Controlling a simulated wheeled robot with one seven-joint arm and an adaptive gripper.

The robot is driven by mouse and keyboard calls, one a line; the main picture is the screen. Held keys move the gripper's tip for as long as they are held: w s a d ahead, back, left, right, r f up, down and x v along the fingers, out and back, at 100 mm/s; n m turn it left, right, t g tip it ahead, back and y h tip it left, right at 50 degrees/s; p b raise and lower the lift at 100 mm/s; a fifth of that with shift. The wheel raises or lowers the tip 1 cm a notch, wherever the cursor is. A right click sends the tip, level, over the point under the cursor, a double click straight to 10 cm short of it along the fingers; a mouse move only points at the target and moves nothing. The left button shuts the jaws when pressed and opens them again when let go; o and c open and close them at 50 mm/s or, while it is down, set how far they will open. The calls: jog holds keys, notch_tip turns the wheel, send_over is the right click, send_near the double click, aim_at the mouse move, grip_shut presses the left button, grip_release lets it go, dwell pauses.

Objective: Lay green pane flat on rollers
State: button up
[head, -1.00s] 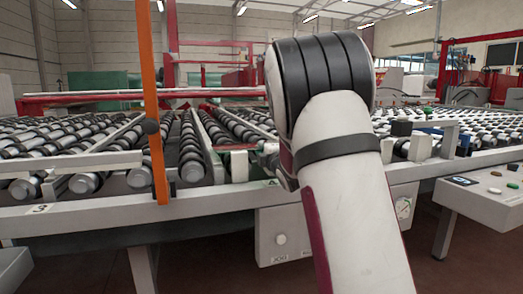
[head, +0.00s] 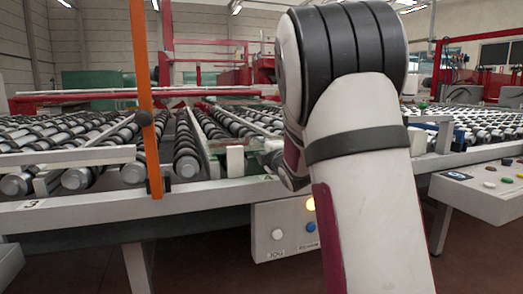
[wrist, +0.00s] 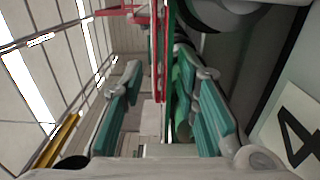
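My gripper (wrist: 157,68) shows in the wrist view with its two teal-padded fingers apart. A thin green strip (wrist: 170,30) runs up the picture between the fingers; it looks like the edge of the green pane, but I cannot tell surely. I see no contact between the pads and it. In the head view my arm hides most of the gripper, whose dark end sits by the table's front edge. The pane's full outline is not clear.
An orange post (head: 146,100) stands upright in front of the roller table. A white block (head: 235,160) sits at the front rail. A button box (head: 284,228) hangs below, and a control desk (head: 480,195) stands at the right. A label "4" (wrist: 298,132) is close by the gripper.

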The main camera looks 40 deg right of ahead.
jog(key=shift+b+v, duration=0.85)
jog(key=shift+v, duration=1.3)
